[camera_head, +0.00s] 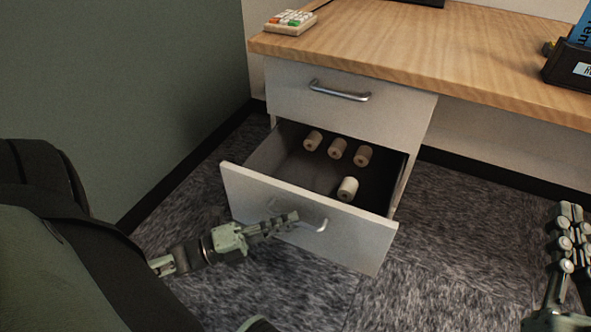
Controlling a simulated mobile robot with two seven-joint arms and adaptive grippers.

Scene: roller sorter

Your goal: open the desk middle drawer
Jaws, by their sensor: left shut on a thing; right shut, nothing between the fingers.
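The desk (450,50) has a white drawer unit at its left. The upper drawer front (300,95) is closed, with a curved metal handle (340,91). The drawer below it (350,238) is pulled well out, and its inside shows. It holds several pale rollers: three near the back and one (347,189) nearer the front. My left gripper (292,219) is shut on this drawer's metal handle (318,226), which the fingers partly hide. My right gripper (567,225) is shut and empty at the right edge, away from the drawer. Anything below the open drawer is hidden.
A small device with coloured buttons (291,21) sits at the desk's back left. A dark holder (570,68) with a blue item stands at the right. A green-grey wall (130,90) is on the left. Grey carpet (450,260) is clear between my arms.

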